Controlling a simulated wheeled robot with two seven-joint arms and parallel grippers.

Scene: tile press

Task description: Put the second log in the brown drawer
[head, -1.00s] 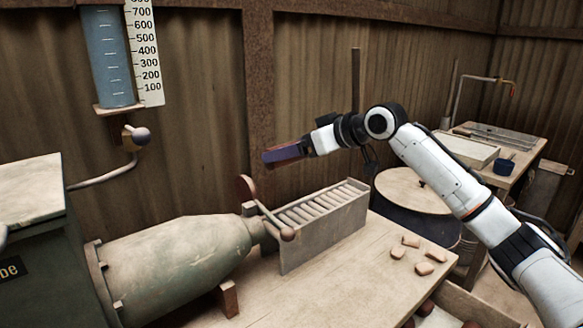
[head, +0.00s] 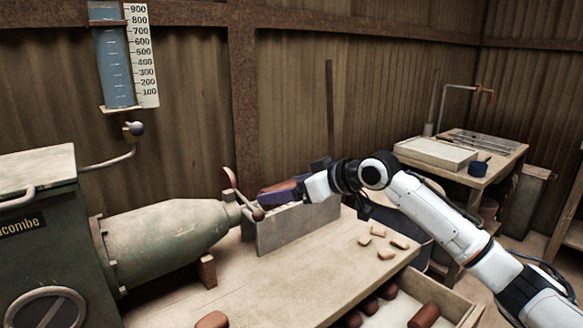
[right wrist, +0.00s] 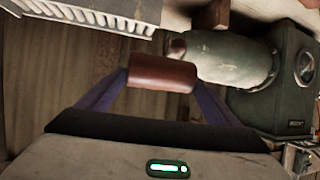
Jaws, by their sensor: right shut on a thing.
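My right gripper (head: 272,192) is shut on a reddish-brown log (right wrist: 162,75), seen crosswise between the two fingertips in the right wrist view. In the head view it is just above the slatted rack (head: 290,230), close to the press nozzle. An open wooden drawer (head: 450,297) juts from under the bench at the lower right, well below and to the right of the gripper. Several reddish-brown logs lie in it, one of them (head: 424,316) near its front. Another log (head: 211,320) lies at the bottom edge of the view. My left gripper is out of view.
The green press (head: 165,240) takes up the left of the bench. Several small clay pieces (head: 378,242) lie on the bench (head: 300,290) between rack and drawer. A side table (head: 500,170) with a tray (head: 435,152) and a blue cup (head: 477,168) stands at the back right.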

